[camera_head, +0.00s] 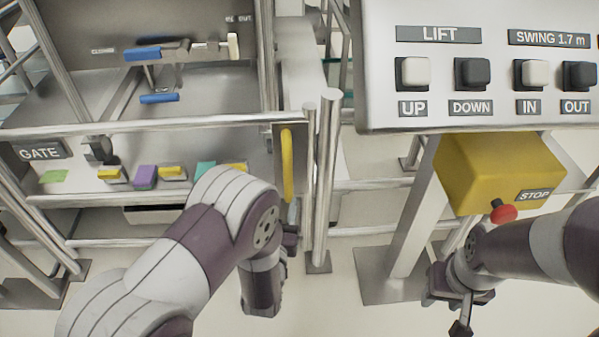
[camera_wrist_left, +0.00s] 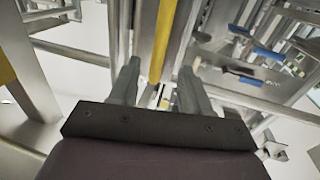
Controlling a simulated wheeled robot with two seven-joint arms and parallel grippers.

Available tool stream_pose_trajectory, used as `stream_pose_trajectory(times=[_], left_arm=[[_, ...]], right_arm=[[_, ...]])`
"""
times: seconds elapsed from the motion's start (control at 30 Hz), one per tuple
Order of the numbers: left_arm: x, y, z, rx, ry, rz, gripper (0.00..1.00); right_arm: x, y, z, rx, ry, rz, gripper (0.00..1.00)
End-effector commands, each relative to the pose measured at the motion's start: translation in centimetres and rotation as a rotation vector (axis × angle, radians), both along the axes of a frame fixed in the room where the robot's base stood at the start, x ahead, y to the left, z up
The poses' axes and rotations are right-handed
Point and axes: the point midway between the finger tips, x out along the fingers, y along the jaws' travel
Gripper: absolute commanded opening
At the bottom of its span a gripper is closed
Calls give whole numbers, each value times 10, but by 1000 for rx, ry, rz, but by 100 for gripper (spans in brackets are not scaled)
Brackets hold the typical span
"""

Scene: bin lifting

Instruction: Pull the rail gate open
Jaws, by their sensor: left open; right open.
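The rail gate (camera_head: 130,128), of metal tubes with a "GATE" label at its left end, stands across the left of the head view. Its upright yellow handle (camera_head: 287,165) is at the right end, beside a pair of metal posts. My left gripper (camera_head: 291,238) is just below the handle, partly hidden by its own wrist. In the left wrist view, the open left gripper (camera_wrist_left: 158,80) has the yellow bar (camera_wrist_left: 163,40) lined up between its fingers; I cannot tell whether they touch it. My right gripper (camera_head: 460,318) is open and empty at the lower right.
A control panel (camera_head: 480,100) with lift and swing buttons stands at the upper right, above a yellow box (camera_head: 480,165) with a red stop button (camera_head: 503,212). Several coloured blocks (camera_head: 145,177) lie behind the gate. Metal posts (camera_head: 325,170) stand right of the handle.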

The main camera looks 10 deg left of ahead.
Motion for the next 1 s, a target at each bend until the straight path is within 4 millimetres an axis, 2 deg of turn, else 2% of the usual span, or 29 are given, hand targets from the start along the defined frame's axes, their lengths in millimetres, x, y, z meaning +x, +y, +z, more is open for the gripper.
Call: stream_pose_trajectory(times=[0.2, 0.4, 0.57, 0.8, 0.83, 0.97, 1.0], left_arm=[[55, 6, -6, -1, -2, 3, 48], [96, 8, -4, 0, 0, 0, 48], [111, 10, -2, 1, 2, 0, 48], [112, 10, -1, 1, 3, -1, 48], [112, 10, -1, 1, 3, -1, 44], [112, 10, -1, 1, 3, -1, 2], [112, 10, -1, 1, 3, -1, 0]], right_arm=[[0, 0, -25, 0, 1, 0, 43], [0, 0, -38, 0, 1, 0, 43], [0, 0, -41, 0, 1, 0, 43], [0, 0, -40, 0, 1, 0, 43], [0, 0, -41, 0, 1, 0, 43], [0, 0, -41, 0, 1, 0, 43], [0, 0, -41, 0, 1, 0, 43]])
